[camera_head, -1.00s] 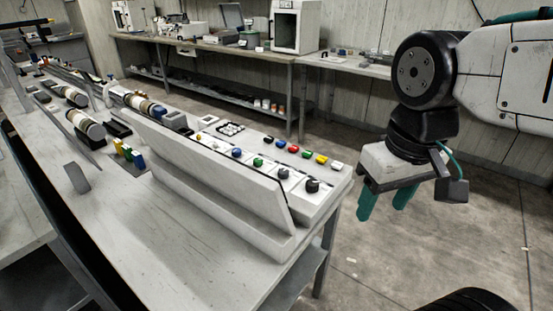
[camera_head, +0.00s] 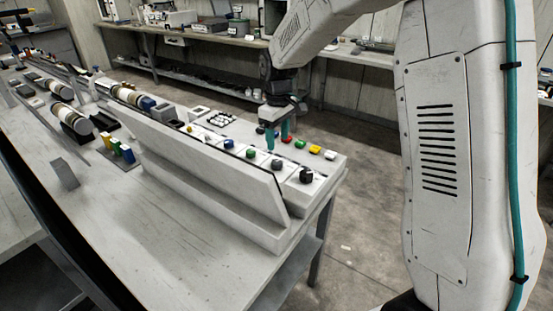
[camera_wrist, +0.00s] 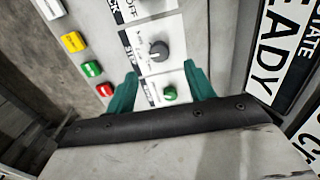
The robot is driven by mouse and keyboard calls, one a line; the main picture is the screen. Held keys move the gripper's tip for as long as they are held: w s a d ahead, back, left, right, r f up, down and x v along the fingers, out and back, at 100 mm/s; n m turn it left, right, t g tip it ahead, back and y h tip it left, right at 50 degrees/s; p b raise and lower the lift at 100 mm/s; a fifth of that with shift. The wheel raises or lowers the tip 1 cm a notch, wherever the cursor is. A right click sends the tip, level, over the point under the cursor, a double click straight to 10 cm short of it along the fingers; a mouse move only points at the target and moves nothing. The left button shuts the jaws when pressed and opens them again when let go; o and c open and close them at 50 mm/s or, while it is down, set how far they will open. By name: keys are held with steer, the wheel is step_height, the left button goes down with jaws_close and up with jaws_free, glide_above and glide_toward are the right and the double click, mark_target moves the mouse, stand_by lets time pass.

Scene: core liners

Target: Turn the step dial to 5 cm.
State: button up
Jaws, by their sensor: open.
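A grey-black dial with a pointer bar (camera_wrist: 158,50) and printed marks around it shows in the wrist view, just beyond my fingertips. My gripper (camera_head: 277,143) points down above the panel, near the dial and the row of coloured buttons. In the wrist view my gripper (camera_wrist: 160,76) has its two teal fingers apart, with nothing between them. A green knob (camera_wrist: 170,93) lies nearer the palm than the dial.
A larger black knob (camera_head: 306,175) sits at the panel's near end. A blue knob (camera_head: 230,144) lies farther along. A raised white board (camera_head: 215,170) runs along the left.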

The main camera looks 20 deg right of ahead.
mark_target(277, 162)
steer(key=f, duration=0.8)
steer(key=shift+w+a+f, duration=0.1)
steer(key=shift+w+f, duration=0.15)
steer(key=shift+w, duration=0.05)
steer(key=c, duration=1)
